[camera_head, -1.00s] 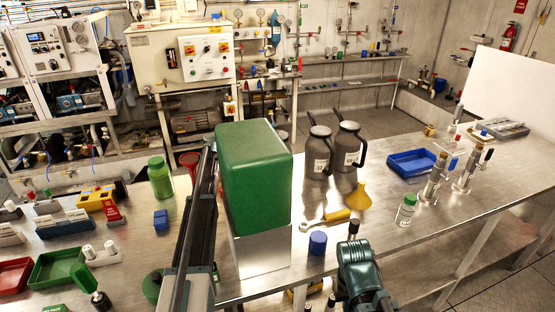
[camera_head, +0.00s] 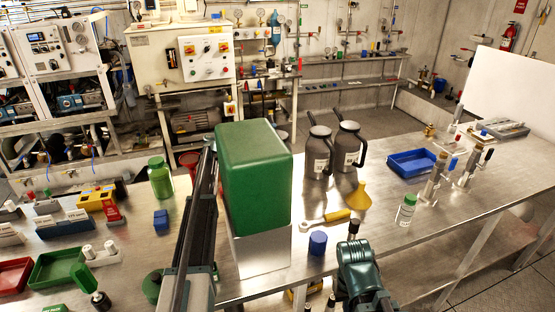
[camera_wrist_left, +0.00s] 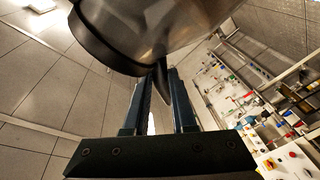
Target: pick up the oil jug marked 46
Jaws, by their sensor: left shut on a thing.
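Two dark grey oil jugs with white labels, a left one (camera_head: 317,158) and a right one (camera_head: 346,150), stand upright side by side on the steel bench. The label numbers are too small to read. In the left wrist view a dark grey rounded jug (camera_wrist_left: 140,25) fills the top. My left gripper (camera_wrist_left: 163,85) is shut there on a dark narrow part of it, seemingly the handle. I cannot tell which jug this is. In the head view my left arm runs up beside the green box, and its fingertips are hidden.
A large green box (camera_head: 254,180) stands just left of the jugs. A yellow funnel (camera_head: 358,196), a blue cap (camera_head: 318,242), a blue tray (camera_head: 412,163) and a green-capped bottle (camera_head: 406,210) are on the bench. Bare bench lies at the right front.

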